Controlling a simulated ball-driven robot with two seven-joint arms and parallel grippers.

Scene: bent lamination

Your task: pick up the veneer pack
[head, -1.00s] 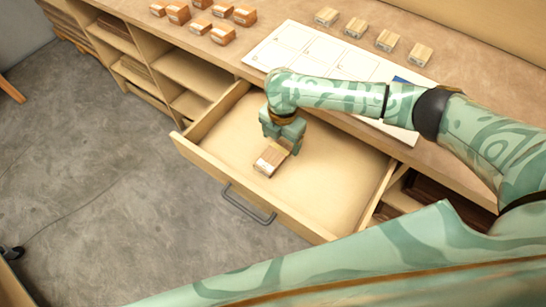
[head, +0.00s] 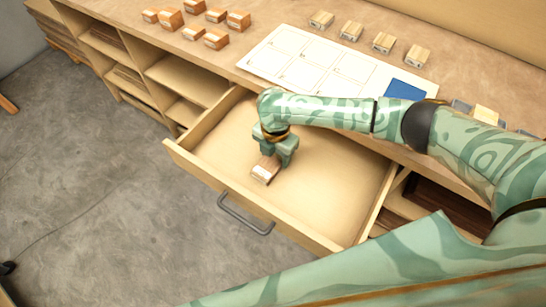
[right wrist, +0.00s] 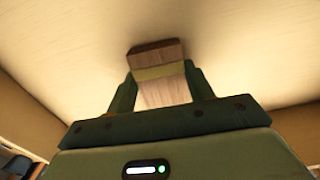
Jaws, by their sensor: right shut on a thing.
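The veneer pack (head: 265,171) is a small brown block with a pale label on its near end, in the open drawer (head: 330,200). My right gripper (head: 275,158) reaches down into the drawer and is shut on the pack. In the right wrist view the pack (right wrist: 160,72) sits between the two fingers (right wrist: 160,90), with a lighter band across it. I cannot tell whether the pack touches the drawer floor. My left gripper is not in view.
The drawer's front with its dark handle (head: 245,213) faces the grey floor. On the bench are several orange-brown blocks (head: 194,33), several pale blocks (head: 352,29), a white sheet with outlined boxes (head: 315,62) and a blue piece (head: 405,90). The drawer floor around the pack is clear.

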